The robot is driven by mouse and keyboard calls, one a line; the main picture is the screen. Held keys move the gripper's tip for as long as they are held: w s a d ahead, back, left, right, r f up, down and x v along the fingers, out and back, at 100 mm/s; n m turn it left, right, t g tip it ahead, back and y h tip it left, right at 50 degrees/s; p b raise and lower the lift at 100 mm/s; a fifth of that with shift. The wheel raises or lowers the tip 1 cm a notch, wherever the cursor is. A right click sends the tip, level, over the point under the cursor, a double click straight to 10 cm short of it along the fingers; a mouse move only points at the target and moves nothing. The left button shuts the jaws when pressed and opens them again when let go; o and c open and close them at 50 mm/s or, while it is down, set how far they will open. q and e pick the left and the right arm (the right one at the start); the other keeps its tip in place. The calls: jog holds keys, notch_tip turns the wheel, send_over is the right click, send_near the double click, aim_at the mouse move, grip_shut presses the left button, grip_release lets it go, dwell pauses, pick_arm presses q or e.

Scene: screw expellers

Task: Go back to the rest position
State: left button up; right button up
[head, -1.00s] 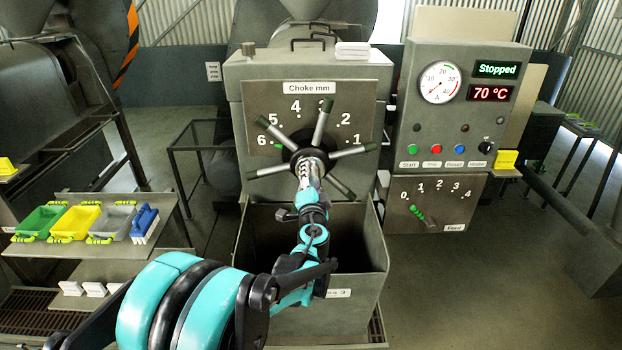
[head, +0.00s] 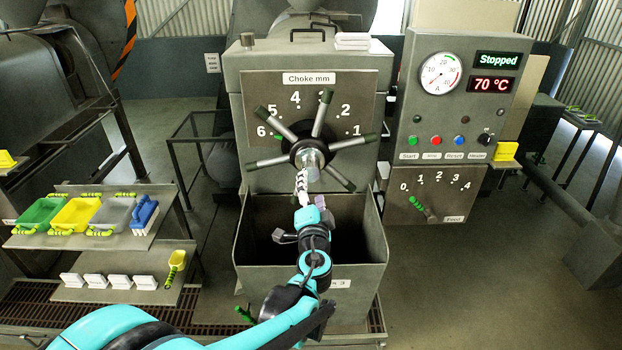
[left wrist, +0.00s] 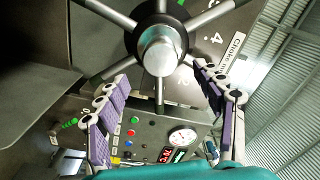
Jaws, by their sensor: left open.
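My left gripper (head: 302,188) is in front of and a little below the hub of the choke handwheel (head: 308,157). In the left wrist view the two purple-padded fingers of my left gripper (left wrist: 161,76) are spread wide with nothing between them. The handwheel hub (left wrist: 160,50) shows beyond and between the fingers, apart from them. The wheel has grey spokes with dark green tips, in front of a dial marked "Choke mm" (head: 309,78). My right gripper is not in view.
An open grey bin (head: 360,255) stands under the wheel, below my left forearm. The control panel (head: 460,125) reads Stopped and 70 °C, with a feed lever (head: 424,208) below. Shelves at left hold colored trays (head: 75,214), white blocks (head: 95,281) and a yellow scoop (head: 175,266).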

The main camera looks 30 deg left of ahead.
pick_arm(q)
jog(key=shift+v, duration=1.1)
jog(key=s+d+f+n+g+h+b, duration=0.2)
jog(key=s+f+n+g+b, duration=0.25)
jog(key=s+f, duration=0.55)
jog(key=s+d+f+n+g+h+b, duration=0.1)
jog(key=s+d+f+g+h, duration=0.1)
jog(key=s+d+f+h, duration=0.1)
jog(key=s+d+f+g+h+b, duration=0.1)
jog(key=s+d+f+g+h, duration=0.1)
jog(key=s+d+f+h, duration=0.2)
jog(key=s+d+f, duration=0.1)
jog(key=d+f, duration=0.2)
jog(key=d, duration=0.3)
jog(key=shift+s+f+n+b, duration=0.25)
jog(key=shift+n+b, duration=0.1)
jog(key=shift+b, duration=0.05)
jog(key=shift+d, duration=0.1)
